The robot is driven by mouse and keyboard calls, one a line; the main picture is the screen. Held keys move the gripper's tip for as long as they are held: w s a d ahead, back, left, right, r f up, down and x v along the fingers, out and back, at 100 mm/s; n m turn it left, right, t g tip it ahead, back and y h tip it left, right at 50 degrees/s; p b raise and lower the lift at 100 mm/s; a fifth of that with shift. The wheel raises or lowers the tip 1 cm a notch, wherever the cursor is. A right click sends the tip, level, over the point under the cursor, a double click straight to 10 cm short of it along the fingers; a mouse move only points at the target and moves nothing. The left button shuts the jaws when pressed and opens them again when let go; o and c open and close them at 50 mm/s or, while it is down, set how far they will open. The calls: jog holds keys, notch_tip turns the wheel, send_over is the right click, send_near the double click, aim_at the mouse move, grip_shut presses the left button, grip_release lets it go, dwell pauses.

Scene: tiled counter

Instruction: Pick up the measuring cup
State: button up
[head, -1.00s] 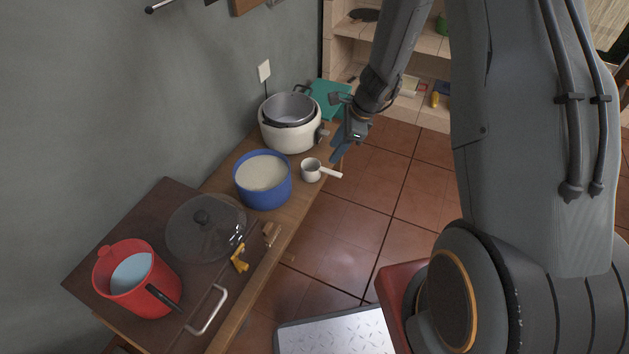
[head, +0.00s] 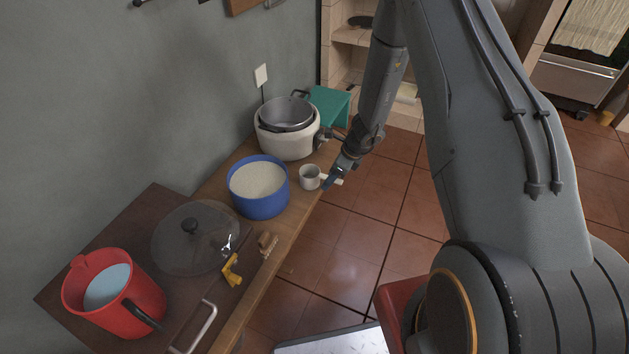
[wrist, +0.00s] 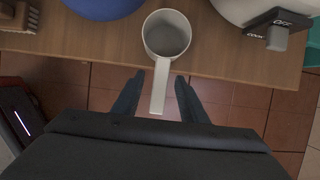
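The measuring cup (head: 310,178) is a small white cup with a straight handle. It stands upright on the wooden counter beside the blue pot, and its handle points out past the counter's front edge. In the wrist view the measuring cup (wrist: 166,36) is at the top middle with its handle toward me. My gripper (head: 335,181) is at the handle in the head view. In the wrist view my gripper (wrist: 158,98) is open, with one finger on each side of the handle. Gaps show between the fingers and the handle.
A blue pot (head: 259,201) of pale grains stands left of the cup. A white cooker (head: 284,141) stands behind it. A glass lid (head: 190,245), a yellow item (head: 231,270), a brush (head: 267,244) and a red jug (head: 135,305) are nearer. Open floor lies right of the counter.

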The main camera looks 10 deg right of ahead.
jog(key=shift+w+a+f, duration=0.1)
jog(key=shift+a+f, duration=0.05)
jog(key=shift+f, duration=0.25)
grip_shut()
jog(key=shift+r, duration=0.1)
notch_tip(320, 180, up, 10)
jog(key=p, duration=0.3)
jog(key=c, duration=0.7)
grip_release()
jog(key=shift+c, duration=0.2)
grip_shut()
